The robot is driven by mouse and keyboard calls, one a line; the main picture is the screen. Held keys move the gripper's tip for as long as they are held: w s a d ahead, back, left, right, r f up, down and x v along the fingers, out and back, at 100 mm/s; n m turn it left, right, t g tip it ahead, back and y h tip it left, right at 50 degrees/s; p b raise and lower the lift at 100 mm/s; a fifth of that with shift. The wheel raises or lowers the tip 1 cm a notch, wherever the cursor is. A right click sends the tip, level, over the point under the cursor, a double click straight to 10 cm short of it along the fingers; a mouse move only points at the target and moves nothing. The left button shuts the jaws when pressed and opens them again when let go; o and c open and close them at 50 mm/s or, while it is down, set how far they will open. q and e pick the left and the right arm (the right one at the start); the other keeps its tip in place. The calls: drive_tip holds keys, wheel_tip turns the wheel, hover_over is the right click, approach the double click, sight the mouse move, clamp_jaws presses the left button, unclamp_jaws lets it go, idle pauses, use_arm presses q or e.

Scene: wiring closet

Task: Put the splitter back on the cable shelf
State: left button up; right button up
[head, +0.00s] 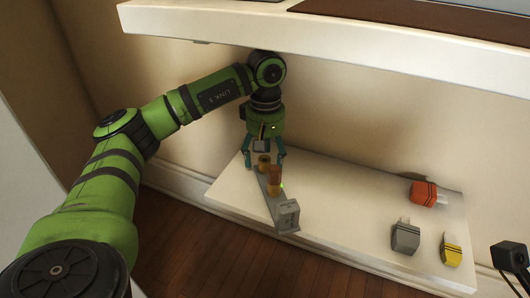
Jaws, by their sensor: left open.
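My left gripper (263,157) points down over the white shelf (335,190), its teal fingers spread apart. A long grey piece (265,186) with brownish-gold cylinders (274,178) and a grey, framed block (288,215) at its near end lies below and in front of the fingers. It looks like the splitter, but I cannot be sure. Its far end is close to the fingers, and I cannot tell whether they touch it. The block end reaches the shelf's front edge. My right gripper is not in view.
A red plug-like block (424,194), a grey one (406,238) and a yellow one (451,249) lie on the shelf's right part. A black box (508,257) stands at the right edge. A thick white upper surface (330,40) overhangs the arm. The shelf's middle is clear.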

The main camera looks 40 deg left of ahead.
use_arm(q)
drive_tip(key=shift+r, duration=0.1)
drive_tip(key=shift+w+r, duration=0.1)
drive_tip(key=shift+r, duration=3.55)
